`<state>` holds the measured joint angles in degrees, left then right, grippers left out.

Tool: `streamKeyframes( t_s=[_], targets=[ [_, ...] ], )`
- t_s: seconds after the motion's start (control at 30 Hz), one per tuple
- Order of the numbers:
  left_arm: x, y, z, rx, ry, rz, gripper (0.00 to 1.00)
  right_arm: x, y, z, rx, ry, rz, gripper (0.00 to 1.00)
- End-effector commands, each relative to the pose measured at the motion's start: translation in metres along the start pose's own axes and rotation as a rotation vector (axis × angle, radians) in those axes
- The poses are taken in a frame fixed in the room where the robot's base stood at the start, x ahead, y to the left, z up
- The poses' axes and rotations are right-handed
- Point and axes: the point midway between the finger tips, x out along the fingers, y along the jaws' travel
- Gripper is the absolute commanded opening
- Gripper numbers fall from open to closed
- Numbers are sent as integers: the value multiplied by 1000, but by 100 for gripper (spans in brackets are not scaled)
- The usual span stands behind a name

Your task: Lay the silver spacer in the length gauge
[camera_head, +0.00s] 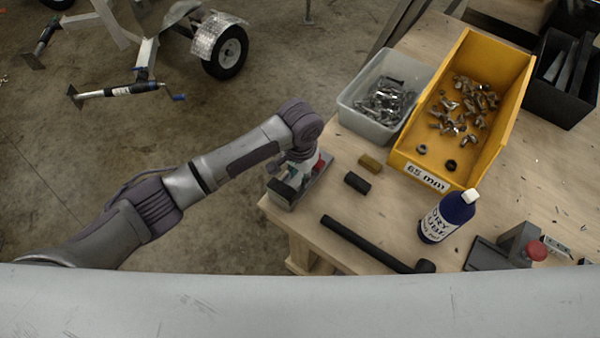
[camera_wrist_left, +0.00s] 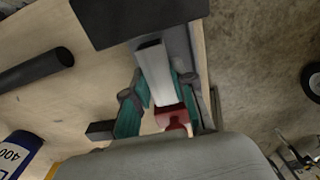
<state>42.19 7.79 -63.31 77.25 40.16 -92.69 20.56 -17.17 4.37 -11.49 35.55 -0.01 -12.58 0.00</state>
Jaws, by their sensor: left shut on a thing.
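The silver spacer (camera_wrist_left: 157,72) is a light metal bar between the teal fingers of my left gripper (camera_wrist_left: 155,105), which is shut on it. The length gauge (camera_wrist_left: 137,18) has a dark end block, a grey bed and a red part (camera_wrist_left: 172,116). The spacer lies along the gauge, its far end close to the dark block and its near end by the red part. I cannot tell whether it rests on the bed. In the head view my left gripper (camera_head: 288,178) is over the gauge (camera_head: 284,196) at the table corner and hides the spacer. My right gripper is out of view.
A brass block (camera_head: 371,162) and a black block (camera_head: 357,182) lie right of the gauge. A black hammer (camera_head: 370,242) and a blue bottle (camera_head: 446,217) are nearer. A grey bin (camera_head: 352,118) and a yellow bin (camera_head: 412,151) of hardware stand behind.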

Motion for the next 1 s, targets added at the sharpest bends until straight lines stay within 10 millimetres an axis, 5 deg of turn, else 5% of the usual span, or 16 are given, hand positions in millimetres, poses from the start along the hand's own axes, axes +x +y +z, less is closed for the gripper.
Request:
streamKeyframes(
  t_s=[0.43,0.47,0.6,1.0],
  targets=[
    [10,0,0,1,1,0,0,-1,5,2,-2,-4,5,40],
    [9,0,0,1,2,0,30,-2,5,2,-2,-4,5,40],
    [9,0,0,1,1,0,50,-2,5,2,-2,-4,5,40],
    [0,0,-1,1,3,0,50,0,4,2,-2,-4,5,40]
  ],
)
